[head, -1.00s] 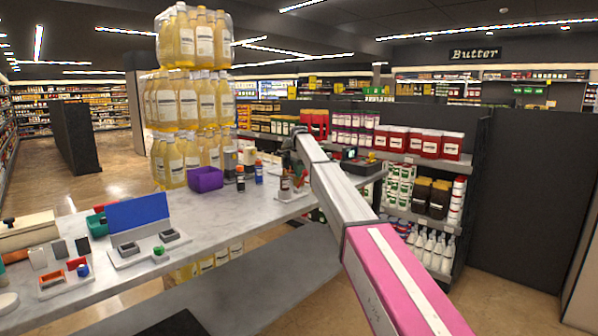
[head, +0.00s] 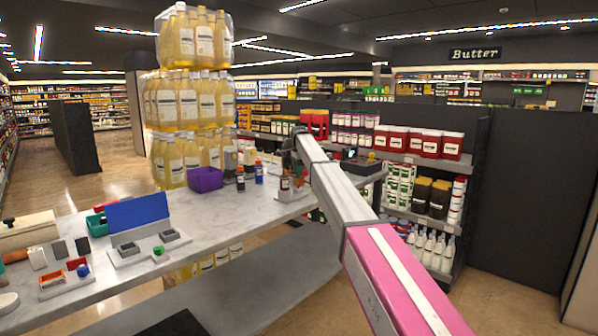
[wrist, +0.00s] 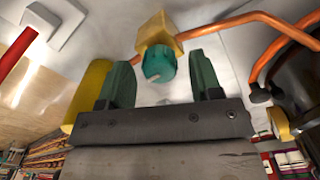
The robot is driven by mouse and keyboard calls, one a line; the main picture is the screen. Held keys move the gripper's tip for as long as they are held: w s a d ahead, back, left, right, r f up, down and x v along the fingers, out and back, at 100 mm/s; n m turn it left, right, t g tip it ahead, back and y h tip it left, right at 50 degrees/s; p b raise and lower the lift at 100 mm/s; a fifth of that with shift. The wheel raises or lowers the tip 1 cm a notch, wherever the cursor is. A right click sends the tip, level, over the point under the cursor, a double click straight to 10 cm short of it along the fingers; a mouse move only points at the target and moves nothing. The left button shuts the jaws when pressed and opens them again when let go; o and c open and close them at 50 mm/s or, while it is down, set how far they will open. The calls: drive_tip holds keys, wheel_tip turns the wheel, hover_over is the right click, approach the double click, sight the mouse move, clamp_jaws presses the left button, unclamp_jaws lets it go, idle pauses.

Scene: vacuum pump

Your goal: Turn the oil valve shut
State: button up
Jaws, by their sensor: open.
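In the wrist view, a teal valve knob (wrist: 158,63) sits on a brass-yellow valve block (wrist: 158,34) with copper pipes. My gripper (wrist: 160,72) is open, with one green finger on each side of the knob. Gaps show between the knob and both fingers, so it does not look gripped. A light mark shows on the knob's face. In the head view, the end of my arm (head: 292,160) is over the far right part of the counter; the valve cannot be made out there.
A copper pipe (wrist: 240,22) runs close to the right finger, and a yellow cylinder (wrist: 88,92) stands left of the left finger. On the counter (head: 205,222) are a purple bin (head: 205,179), small bottles and a blue panel (head: 137,212). Stacked yellow bottles (head: 190,100) stand behind.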

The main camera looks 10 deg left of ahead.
drive_tip(key=shift+r, duration=0.1)
wheel_tip(320, 180, up, 11)
drive_tip(key=shift+f, duration=0.2)
idle(0.5)
